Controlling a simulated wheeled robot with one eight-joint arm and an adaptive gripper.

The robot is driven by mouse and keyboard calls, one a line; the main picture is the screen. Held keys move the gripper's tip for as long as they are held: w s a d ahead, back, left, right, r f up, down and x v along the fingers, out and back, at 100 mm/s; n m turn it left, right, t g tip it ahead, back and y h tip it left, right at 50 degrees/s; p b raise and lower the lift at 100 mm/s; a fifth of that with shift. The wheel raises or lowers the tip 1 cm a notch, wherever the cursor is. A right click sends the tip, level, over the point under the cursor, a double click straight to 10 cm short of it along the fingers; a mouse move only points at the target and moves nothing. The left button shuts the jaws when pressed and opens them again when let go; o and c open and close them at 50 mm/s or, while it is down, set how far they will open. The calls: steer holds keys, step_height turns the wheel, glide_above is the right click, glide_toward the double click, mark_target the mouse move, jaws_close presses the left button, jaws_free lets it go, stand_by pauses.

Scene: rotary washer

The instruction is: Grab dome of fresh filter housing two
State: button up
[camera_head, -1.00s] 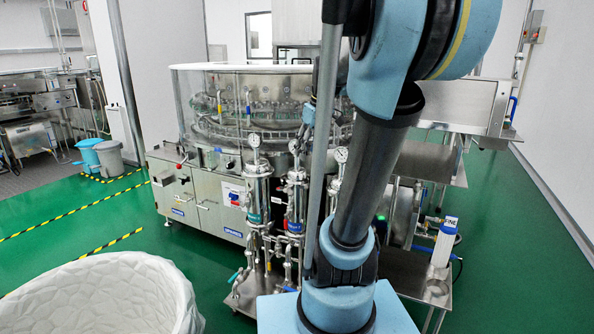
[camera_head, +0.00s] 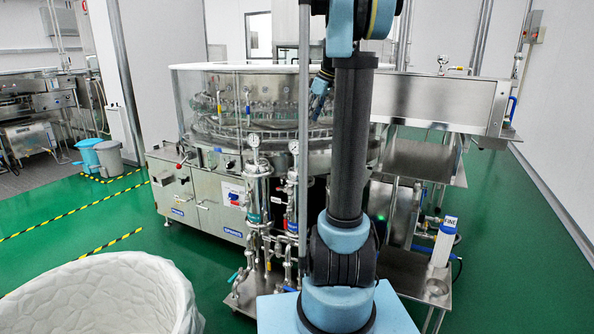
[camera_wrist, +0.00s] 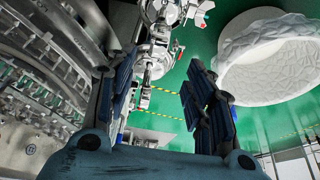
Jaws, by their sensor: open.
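Slim steel filter housings with round gauges stand at the front of the washer in the head view. The left one (camera_head: 258,190) has a green band. The one beside it (camera_head: 291,207) has a red and blue label and is partly hidden by my arm. I cannot tell which is fresh filter housing two. My gripper (camera_head: 321,88) is small in the head view, above and behind the housings. In the wrist view my gripper (camera_wrist: 162,62) has its fingers wide apart with nothing between them. Steel housing parts (camera_wrist: 153,62) show beyond the fingers, apart from them.
The round glass-sided washer (camera_head: 215,100) stands behind the housings. A large white bin (camera_head: 95,295) is at front left. A white cylinder marked FINE (camera_head: 443,243) stands on a steel side table (camera_head: 410,272) at right.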

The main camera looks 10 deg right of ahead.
mark_target(299, 140)
steer(key=x, duration=0.9)
steer(key=shift+a+f, duration=0.1)
steer(key=shift+f, duration=0.25)
steer(key=shift+w+x, duration=0.2)
steer(key=shift+x, duration=2.4)
steer(key=shift+a, duration=0.1)
jaws_close()
